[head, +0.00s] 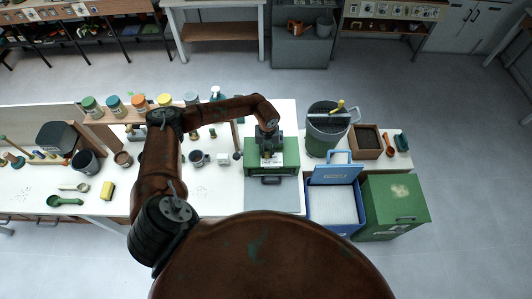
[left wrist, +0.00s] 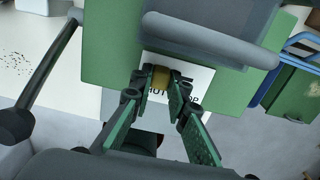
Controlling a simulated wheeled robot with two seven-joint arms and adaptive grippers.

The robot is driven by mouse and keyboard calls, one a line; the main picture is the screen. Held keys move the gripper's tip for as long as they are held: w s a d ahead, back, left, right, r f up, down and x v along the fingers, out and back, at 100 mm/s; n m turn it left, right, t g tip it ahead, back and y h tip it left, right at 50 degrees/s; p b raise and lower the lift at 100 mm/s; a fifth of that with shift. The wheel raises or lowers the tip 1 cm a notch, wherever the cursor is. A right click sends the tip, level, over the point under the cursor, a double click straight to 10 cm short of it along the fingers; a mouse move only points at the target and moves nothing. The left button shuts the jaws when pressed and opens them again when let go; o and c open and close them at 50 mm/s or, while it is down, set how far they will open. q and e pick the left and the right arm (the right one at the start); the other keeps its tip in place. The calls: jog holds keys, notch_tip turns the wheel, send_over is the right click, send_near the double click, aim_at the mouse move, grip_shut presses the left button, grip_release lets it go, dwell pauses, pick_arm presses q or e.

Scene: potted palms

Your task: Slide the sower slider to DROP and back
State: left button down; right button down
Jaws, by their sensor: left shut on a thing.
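The sower (head: 286,155) is a green box on the white bench, with a white label (head: 272,161) on its top. In the left wrist view its green body (left wrist: 115,55) shows, and the label (left wrist: 203,80) reads partly "HUT" and "OP". The slider knob (left wrist: 161,76) is a small brass-coloured piece at the SHUT side of the label. My left gripper (head: 267,151) reaches down over the sower. In the left wrist view its fingers (left wrist: 160,84) are closed on the knob and hide part of the lettering. My right gripper is out of view.
A dark bin (head: 326,137) and a brown soil box (head: 366,142) stand to the right of the sower. A blue bin (head: 334,203) and a green chest (head: 393,207) are in front of them. Cups (head: 197,158) and jars (head: 139,104) stand on the bench to the left.

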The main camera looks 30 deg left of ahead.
aim_at(278, 157)
pick_arm(q)
jog(key=w+d, duration=0.1)
jog(key=d+b, duration=0.1)
jog(key=w+d+b, duration=0.1)
jog(key=d, duration=0.1)
jog(key=shift+w+f, duration=0.15)
jog(key=shift+w, duration=0.15)
jog(key=shift+w+d, duration=0.1)
jog(key=shift+d, duration=0.15)
jog(key=shift+r, duration=0.2)
jog(key=c, duration=1.8)
grip_release()
jog(key=shift+c, duration=0.2)
jog(key=shift+a, duration=0.1)
notch_tip(278, 157, up, 12)
